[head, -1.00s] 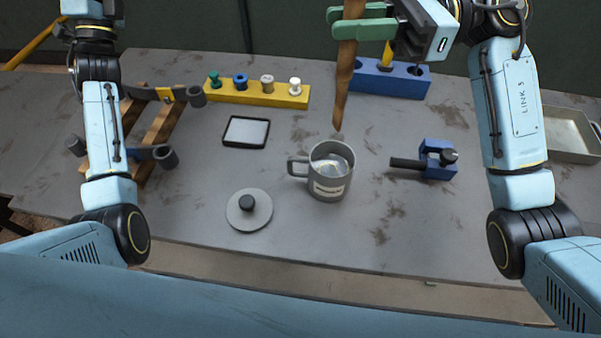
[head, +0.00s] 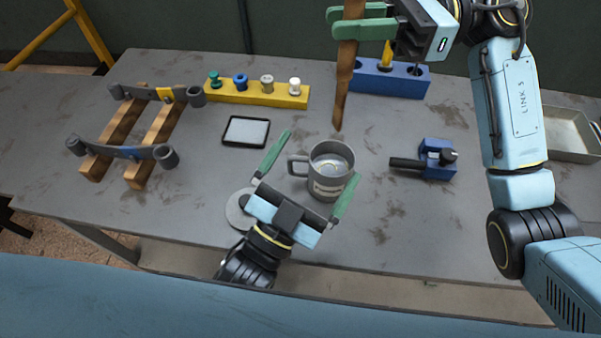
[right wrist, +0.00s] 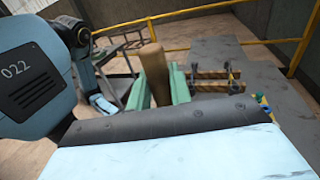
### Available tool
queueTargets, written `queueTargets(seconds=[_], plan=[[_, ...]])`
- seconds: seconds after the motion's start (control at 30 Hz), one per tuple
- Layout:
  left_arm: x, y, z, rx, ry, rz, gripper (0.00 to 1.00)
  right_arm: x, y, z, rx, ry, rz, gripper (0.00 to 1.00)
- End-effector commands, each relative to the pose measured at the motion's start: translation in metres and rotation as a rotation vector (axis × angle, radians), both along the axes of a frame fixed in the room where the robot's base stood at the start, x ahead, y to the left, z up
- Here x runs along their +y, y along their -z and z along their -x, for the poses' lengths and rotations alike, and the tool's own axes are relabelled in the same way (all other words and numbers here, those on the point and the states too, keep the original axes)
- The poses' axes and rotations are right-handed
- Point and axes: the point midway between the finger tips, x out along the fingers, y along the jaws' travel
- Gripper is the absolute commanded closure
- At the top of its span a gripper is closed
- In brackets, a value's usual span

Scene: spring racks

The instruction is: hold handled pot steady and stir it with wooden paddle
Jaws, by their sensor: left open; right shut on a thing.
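The grey handled pot (head: 330,188) stands upright on the table in the head view, its handle pointing left and shiny contents inside. My left gripper (head: 311,172) is open, with its green fingers on either side of the pot; whether they touch it I cannot tell. My right gripper (head: 362,22) is shut on the wooden paddle (head: 342,95) and holds it near upright, tip down, above and behind the pot. The paddle's upper end (right wrist: 155,72) also shows between the green fingers in the right wrist view.
A round grey lid (head: 236,206) lies partly hidden under my left gripper. A blue clamp-like tool (head: 437,160) is right of the pot. A black-framed tablet (head: 246,131), yellow peg rack (head: 240,97), blue block (head: 395,83), wooden rack (head: 125,125) and metal tray (head: 567,135) surround a mostly clear centre.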

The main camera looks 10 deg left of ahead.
Motion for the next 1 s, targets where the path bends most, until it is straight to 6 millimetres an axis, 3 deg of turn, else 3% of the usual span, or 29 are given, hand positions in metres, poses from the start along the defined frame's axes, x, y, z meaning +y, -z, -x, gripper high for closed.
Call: queueTargets(seconds=[0.3, 0.5, 0.77, 1.0], plan=[[0.001, 0.064, 0.012, 0.541, -0.040, 0.021, 0.00, 0.000, 0.000, 0.000, 0.000, 0.000, 0.000, 1.00], [0.009, 0.093, 0.027, 0.775, -0.092, 0.032, 0.00, 0.000, 0.000, 0.000, 0.000, 0.000, 0.000, 1.00], [0.013, 0.107, 0.032, 0.877, -0.123, 0.038, 0.00, 0.000, 0.000, 0.000, 0.000, 0.000, 0.000, 1.00], [0.003, 0.120, 0.000, 0.875, -0.123, 0.037, 0.00, 0.000, 0.000, 0.000, 0.000, 0.000, 0.000, 1.00]])
